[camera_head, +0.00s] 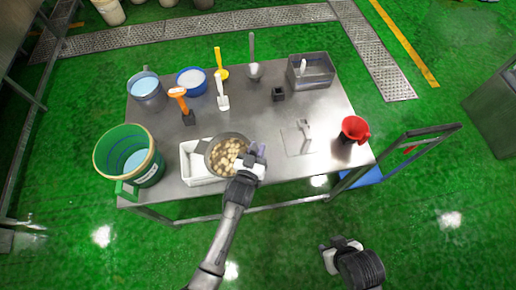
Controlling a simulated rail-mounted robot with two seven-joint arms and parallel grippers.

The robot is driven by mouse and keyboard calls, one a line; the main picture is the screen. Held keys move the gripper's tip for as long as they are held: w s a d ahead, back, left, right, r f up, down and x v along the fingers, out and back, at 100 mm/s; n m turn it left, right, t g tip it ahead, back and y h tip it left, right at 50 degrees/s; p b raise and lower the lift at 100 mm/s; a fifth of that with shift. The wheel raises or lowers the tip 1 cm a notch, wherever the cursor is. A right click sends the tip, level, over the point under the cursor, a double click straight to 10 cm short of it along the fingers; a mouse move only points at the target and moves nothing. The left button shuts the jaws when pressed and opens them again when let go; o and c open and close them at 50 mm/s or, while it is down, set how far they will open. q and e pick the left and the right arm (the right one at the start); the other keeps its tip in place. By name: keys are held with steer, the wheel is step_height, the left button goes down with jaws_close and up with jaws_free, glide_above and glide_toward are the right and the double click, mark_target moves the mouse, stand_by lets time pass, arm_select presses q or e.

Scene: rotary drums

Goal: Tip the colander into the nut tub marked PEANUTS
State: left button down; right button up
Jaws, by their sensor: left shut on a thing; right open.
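The colander (216,157) is a round grey bowl full of pale brown nuts (229,151). It is held near the table's front edge, looks roughly level, and overlaps the right part of a white rectangular tub (189,172). My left gripper (249,164) is shut at the colander's right side, by a small purple part. The exact grip is hidden by the hand. I cannot read PEANUTS on any container; a green tub (104,152) with a pale blue inside and a green tag stands at the table's left end. My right gripper (341,246) is open and empty, in front of the table.
On the steel table (245,118) stand a grey bucket (145,88), a blue-rimmed tub (191,80), scoops, a steel bin (312,72) and a red jug (354,129). A cart handle (419,132) rises at right. The table's middle is mostly clear.

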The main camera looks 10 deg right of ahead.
mark_target(254, 144)
arm_select(q)
steer(key=shift+w+a+r+n+p, duration=0.15)
steer(key=shift+a+r+n+p, duration=0.15)
steer(key=shift+r+p, duration=0.35)
steer(key=shift+w+a+r+n+p, duration=0.2)
steer(key=shift+r+n+p, duration=0.15)
steer(key=shift+r, duration=0.45)
steer(key=shift+w+a+r+n+p, duration=0.15)
steer(key=shift+a+r+n+p, duration=0.25)
steer(key=shift+a+r+n, duration=0.15)
steer(key=shift+w+a+r+n+p, duration=0.2)
steer(key=shift+a+r+n+p, duration=0.15)
steer(key=shift+a+r+n, duration=0.15)
steer(key=shift+w+a+r+n+p, duration=0.2)
steer(key=shift+a+r+n+p, duration=0.15)
steer(key=shift+r, duration=0.25)
steer(key=shift+w+a+r+n, duration=0.15)
steer(key=shift+a+r+n, duration=0.05)
steer(key=shift+a+n, duration=0.15)
steer(key=shift+w+a+r+n, duration=0.2)
steer(key=shift+a+r+n, duration=0.05)
steer(key=shift+a+n, duration=0.15)
steer(key=shift+w+a+r+n, duration=0.2)
steer(key=shift+a+n, duration=0.1)
steer(key=shift+a, duration=0.1)
